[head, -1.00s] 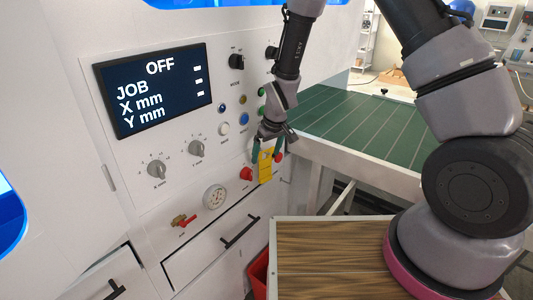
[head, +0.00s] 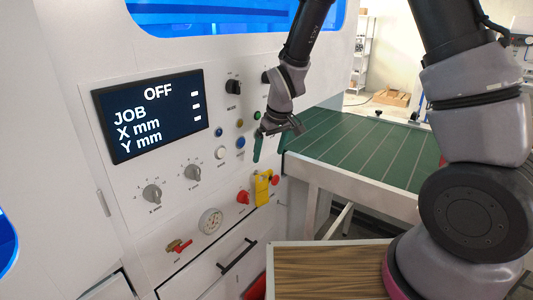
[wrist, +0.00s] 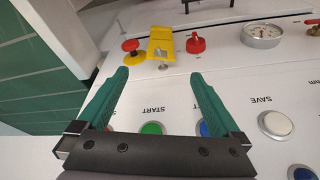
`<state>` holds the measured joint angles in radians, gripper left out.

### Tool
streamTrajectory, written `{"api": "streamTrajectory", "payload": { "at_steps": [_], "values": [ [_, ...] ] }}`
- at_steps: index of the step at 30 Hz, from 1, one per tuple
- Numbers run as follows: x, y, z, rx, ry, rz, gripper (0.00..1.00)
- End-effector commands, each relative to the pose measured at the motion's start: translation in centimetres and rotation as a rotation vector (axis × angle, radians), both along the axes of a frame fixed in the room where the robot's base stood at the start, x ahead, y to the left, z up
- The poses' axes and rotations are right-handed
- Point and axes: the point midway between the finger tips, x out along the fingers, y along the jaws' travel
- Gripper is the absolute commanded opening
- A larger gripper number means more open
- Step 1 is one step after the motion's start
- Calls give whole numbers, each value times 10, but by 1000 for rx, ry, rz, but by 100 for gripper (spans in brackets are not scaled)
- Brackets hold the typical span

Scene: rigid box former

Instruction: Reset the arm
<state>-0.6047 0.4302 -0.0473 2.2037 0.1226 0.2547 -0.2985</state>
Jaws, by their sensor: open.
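My gripper (head: 272,143) is in front of the white machine's control panel (head: 140,215), above the yellow latch plate (head: 262,188). In the wrist view my gripper (wrist: 157,85) has its two green fingers spread wide with nothing between them. Beyond the fingertips the yellow plate (wrist: 161,45) shows, with a red mushroom button (wrist: 131,46) on one side and a red knob (wrist: 196,43) on the other. A green START button (wrist: 152,128) and a blue button lie below the fingers, partly hidden by the gripper.
The panel's display (head: 150,110) reads OFF, JOB, X mm, Y mm. Dials (head: 152,194), a gauge (head: 210,221) and a red-handled valve (head: 178,246) stick out nearby. A green conveyor table (head: 365,150) stands to the right, and a wood-topped surface (head: 330,272) is in front.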

Motion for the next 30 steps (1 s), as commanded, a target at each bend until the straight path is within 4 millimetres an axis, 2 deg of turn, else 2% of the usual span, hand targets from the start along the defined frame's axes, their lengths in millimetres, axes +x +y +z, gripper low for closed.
{"api": "streamTrajectory", "payload": {
  "at_steps": [4, 8, 12, 18, 24, 30],
  "values": [
    [4, -23, 41, 38, -14, -82, 100],
    [1, -61, 99, 95, -34, -209, 100],
    [-16, -105, 157, 159, -54, -354, 100],
    [-58, -164, 224, 249, -91, -553, 100],
    [-114, -209, 269, 334, -135, -739, 100],
    [-160, -231, 288, 392, -170, -868, 100]
  ]
}}
